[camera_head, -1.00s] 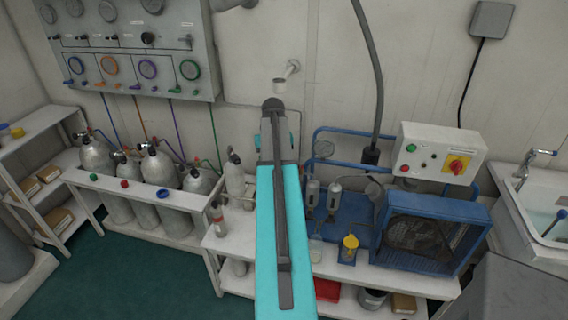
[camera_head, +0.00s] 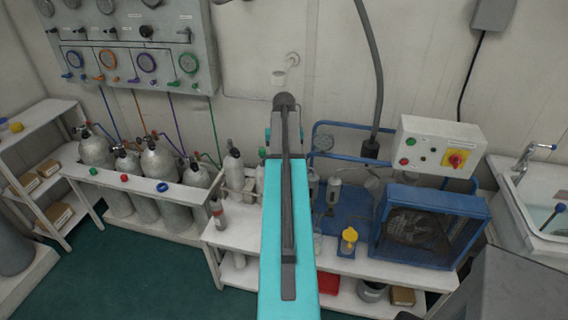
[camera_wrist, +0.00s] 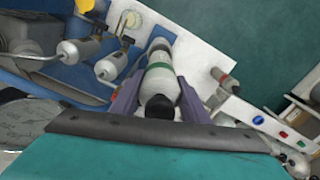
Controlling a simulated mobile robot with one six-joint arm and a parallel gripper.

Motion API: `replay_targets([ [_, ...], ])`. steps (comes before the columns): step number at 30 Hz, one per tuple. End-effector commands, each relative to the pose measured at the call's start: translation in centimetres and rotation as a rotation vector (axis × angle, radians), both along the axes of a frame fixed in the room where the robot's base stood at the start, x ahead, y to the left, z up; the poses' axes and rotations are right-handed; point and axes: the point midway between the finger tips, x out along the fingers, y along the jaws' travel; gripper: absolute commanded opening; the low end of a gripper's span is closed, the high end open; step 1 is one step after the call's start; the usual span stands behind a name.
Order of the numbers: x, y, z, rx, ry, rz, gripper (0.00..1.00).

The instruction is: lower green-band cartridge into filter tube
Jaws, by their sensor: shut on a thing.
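In the wrist view, the green-band cartridge (camera_wrist: 158,83) is a pale cylinder with a green ring and a black end facing me. My gripper (camera_wrist: 158,101) is shut on it, with one purple-grey finger on each side. A pale grey cylindrical part (camera_wrist: 161,42) lies in line beyond the band. I cannot tell whether this is the filter tube or the cartridge's far end, nor how deep the cartridge sits. In the head view, my turquoise arm hides the gripper and the cartridge.
The blue-framed compressor (camera_head: 437,238) stands on the white bench (camera_head: 330,263), right of my arm. Grey cylinders (camera_wrist: 78,48) with fittings stand close beside my gripper. A yellow-topped item (camera_head: 349,236) is on the bench. Gas cylinders (camera_head: 160,170) stand in a rack at left.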

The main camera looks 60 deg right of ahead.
Motion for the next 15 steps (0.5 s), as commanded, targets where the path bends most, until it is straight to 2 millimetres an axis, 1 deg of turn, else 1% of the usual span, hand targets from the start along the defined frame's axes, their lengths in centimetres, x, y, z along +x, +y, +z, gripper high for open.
replay_targets([
  [1,0.0,0.0,-0.6,0.0,0.0,0.0,0.0],
  [9,0.0,0.0,-2.7,-0.001,-0.001,0.001,0.0],
  [15,0.0,0.0,-3.9,0.0,0.0,0.001,0.0],
])
